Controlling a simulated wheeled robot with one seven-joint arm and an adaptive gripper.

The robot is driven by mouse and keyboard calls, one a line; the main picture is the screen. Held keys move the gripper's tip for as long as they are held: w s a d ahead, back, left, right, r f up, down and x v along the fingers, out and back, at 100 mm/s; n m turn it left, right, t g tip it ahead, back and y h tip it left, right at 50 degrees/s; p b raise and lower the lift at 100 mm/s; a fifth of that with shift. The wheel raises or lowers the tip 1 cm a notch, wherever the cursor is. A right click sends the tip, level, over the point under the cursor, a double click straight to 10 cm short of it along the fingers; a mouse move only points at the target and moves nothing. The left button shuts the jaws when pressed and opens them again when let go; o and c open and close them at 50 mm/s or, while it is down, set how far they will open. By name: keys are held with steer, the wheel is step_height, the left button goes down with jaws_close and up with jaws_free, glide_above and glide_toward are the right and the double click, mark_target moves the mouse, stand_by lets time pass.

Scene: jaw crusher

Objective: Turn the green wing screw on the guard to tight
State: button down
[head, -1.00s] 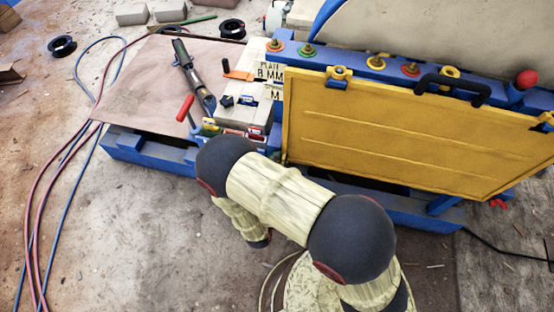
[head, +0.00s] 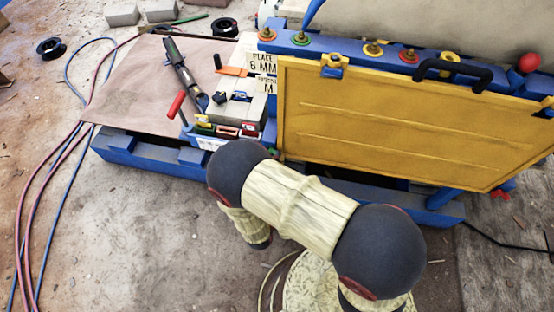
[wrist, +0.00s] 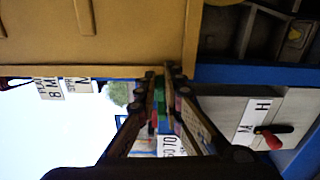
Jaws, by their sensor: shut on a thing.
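The yellow guard (head: 400,125) stands closed across the front of the blue machine. It also fills the upper left of the wrist view (wrist: 90,35). In the wrist view the two dark fingers of my gripper (wrist: 163,82) come together at the guard's edge, with a green piece (wrist: 159,98) between them. This looks like the green wing screw, mostly hidden by the fingers; its wing angle cannot be made out. In the head view my own arm hides the gripper and the screw.
A red wing screw (head: 502,190) shows at the guard's lower right. A red-handled lever (head: 176,104) and a row of coloured blocks (head: 228,131) stand left of the guard. Hoses (head: 52,190) run over the floor at left. A black cable (head: 500,243) lies at right.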

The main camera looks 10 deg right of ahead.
steer(key=shift+f+m, duration=0.15)
steer(key=shift+m, duration=0.25)
steer(key=c, duration=1.9)
jaws_free()
steer(key=shift+v, duration=6)
